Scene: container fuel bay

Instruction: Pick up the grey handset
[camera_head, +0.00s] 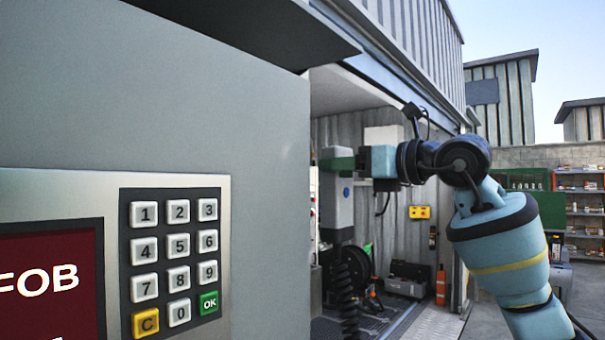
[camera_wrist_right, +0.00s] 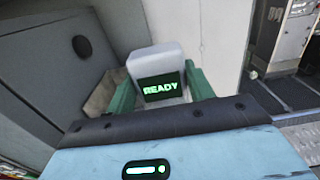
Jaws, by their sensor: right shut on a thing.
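The grey handset (camera_head: 338,207) is upright just past the right edge of the big grey cabinet, with a black coiled cord (camera_head: 347,285) hanging below it. In the right wrist view the handset (camera_wrist_right: 154,60) shows a dark display with "READY" in green. My right gripper (camera_head: 338,164) is shut on its upper part, with a green finger on either side in the wrist view (camera_wrist_right: 162,86). Whether the handset touches a cradle behind it is hidden. My left gripper is not in view.
The grey cabinet (camera_head: 230,95) with a keypad (camera_head: 174,255) and a red screen (camera_head: 50,285) fills the left, close to the handset. Behind is an open container bay with a yellow box (camera_head: 420,212) on its wall and a grey toolbox (camera_head: 408,280). Shelves (camera_head: 580,210) stand far right.

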